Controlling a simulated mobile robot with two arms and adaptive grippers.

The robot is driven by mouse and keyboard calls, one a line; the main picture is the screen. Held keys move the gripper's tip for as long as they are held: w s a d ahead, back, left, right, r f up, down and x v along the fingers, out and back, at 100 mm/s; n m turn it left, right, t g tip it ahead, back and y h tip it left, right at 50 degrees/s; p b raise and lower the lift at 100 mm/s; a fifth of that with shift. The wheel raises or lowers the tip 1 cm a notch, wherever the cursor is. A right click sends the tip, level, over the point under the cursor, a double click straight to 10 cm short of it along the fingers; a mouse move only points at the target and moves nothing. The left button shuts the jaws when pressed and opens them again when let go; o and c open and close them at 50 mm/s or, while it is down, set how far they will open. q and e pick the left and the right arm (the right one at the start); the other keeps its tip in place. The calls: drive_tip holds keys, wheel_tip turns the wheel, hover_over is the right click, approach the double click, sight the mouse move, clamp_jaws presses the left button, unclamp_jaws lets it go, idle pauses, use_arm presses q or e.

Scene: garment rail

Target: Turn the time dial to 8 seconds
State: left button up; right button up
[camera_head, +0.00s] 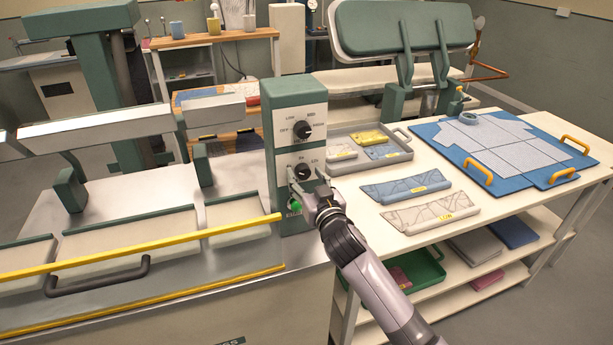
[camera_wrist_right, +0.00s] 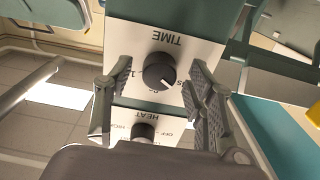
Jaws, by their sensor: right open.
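The time dial (camera_head: 301,171) is a black round knob on a white plate on the green control box. It also shows in the right wrist view (camera_wrist_right: 158,71), where the plate appears upside down. There its white mark points to the lower right, towards the label partly hidden by a finger. My right gripper (camera_head: 306,186) is at the box front, just below the dial in the head view. In the right wrist view the open fingers (camera_wrist_right: 154,76) lie on either side of the dial, with gaps. Whether they reach to its depth is unclear. My left gripper is out of view.
The heat dial (camera_head: 303,130) sits on the same box, and a green button (camera_head: 295,206) is low on its front. A press with a yellow bar (camera_head: 150,243) stands left. A table (camera_head: 340,192) with a grey tray (camera_head: 368,163) and patterned pieces stands right.

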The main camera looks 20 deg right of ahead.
drive_tip(key=shift+c, duration=0.2)
drive_tip(key=c, duration=1.1)
